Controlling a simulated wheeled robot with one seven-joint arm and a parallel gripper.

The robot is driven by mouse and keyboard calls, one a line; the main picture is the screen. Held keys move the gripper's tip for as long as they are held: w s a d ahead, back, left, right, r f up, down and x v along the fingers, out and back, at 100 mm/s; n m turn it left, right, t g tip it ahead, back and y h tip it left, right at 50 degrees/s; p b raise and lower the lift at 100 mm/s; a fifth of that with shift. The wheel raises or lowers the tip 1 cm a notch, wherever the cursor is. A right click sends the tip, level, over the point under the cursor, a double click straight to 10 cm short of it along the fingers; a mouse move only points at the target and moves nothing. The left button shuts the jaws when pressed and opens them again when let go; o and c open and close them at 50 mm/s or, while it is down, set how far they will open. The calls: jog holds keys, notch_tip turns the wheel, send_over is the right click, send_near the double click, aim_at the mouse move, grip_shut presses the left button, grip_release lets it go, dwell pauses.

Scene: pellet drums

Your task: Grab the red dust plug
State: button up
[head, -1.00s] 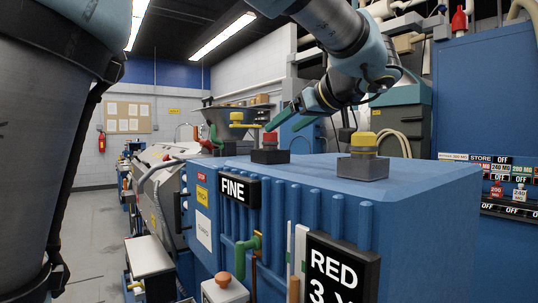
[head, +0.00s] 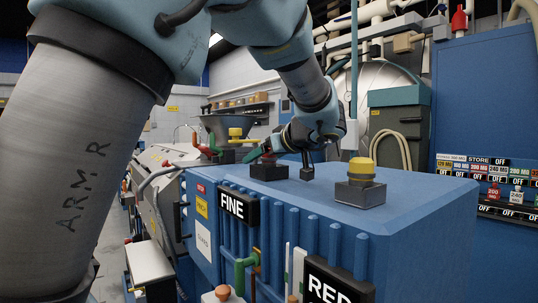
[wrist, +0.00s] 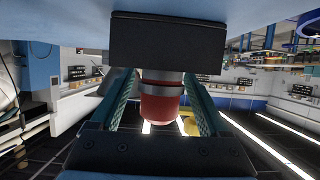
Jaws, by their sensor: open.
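The red dust plug (wrist: 160,105) has a grey metal band and sits on a dark block (wrist: 166,43); the wrist view shows it upside down. My gripper (wrist: 160,80) is open, with one green-lined finger on each side of the plug. Gaps show between the fingers and the plug, so it is not clamped. In the head view my gripper (head: 262,153) is low over the blue cabinet at the plug's dark block (head: 268,171). It hides most of the plug there.
A yellow plug (head: 361,170) on a grey block stands nearer, to the right on the blue cabinet top (head: 420,189). Another yellow-topped fitting (head: 235,133) is behind to the left. A grey hopper (head: 228,124) stands beyond. A FINE sign (head: 240,206) is on the cabinet front.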

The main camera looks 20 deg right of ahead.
jog(key=shift+f, duration=0.1)
grip_shut()
dwell(0.6)
